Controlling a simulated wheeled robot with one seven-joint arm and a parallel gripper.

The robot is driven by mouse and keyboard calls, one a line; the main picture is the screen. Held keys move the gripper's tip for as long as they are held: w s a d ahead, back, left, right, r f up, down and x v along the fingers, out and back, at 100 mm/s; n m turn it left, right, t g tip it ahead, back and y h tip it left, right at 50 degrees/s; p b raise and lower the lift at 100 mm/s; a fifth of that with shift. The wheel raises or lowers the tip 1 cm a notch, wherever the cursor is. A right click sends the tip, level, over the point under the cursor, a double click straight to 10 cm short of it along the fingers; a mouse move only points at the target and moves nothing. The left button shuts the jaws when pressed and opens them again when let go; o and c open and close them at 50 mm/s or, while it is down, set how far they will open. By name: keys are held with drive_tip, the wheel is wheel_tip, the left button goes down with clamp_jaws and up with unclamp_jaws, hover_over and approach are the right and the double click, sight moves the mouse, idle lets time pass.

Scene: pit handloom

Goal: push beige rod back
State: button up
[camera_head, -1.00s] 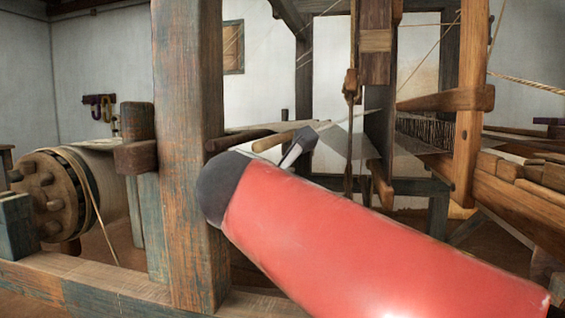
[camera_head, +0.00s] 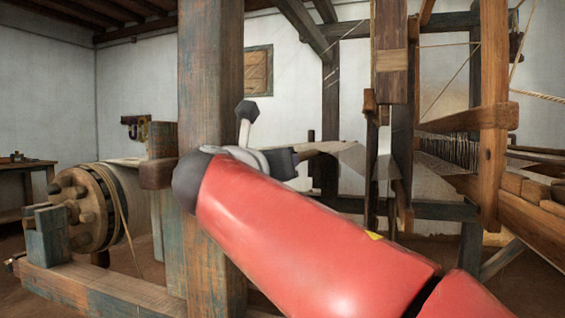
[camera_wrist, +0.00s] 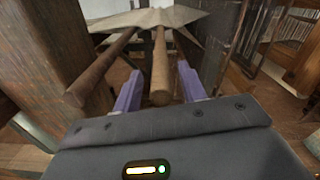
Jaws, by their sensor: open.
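The beige rod (camera_wrist: 160,68) runs away from my wrist view near its middle, its rounded near end facing me. My gripper (camera_wrist: 160,84) is open, with one purple finger on each side of the rod's near end. I cannot tell whether either finger touches it. A darker brown rod (camera_wrist: 100,68) lies to the left, outside the fingers. Both rods reach toward a pale cloth (camera_wrist: 150,17). In the head view my gripper (camera_head: 284,160) is small and dark, its fingers not clear, beside a brown rod end (camera_head: 322,147); which rod this is I cannot tell.
A thick wooden post (camera_head: 210,90) stands left of my gripper, close to my red arm. A roller with pegs (camera_head: 88,210) is at the left. Loom uprights (camera_head: 493,120) and beams stand at the right. A dark post also fills the left of the wrist view (camera_wrist: 45,45).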

drive_tip(key=shift+x, duration=1.45)
clamp_jaws()
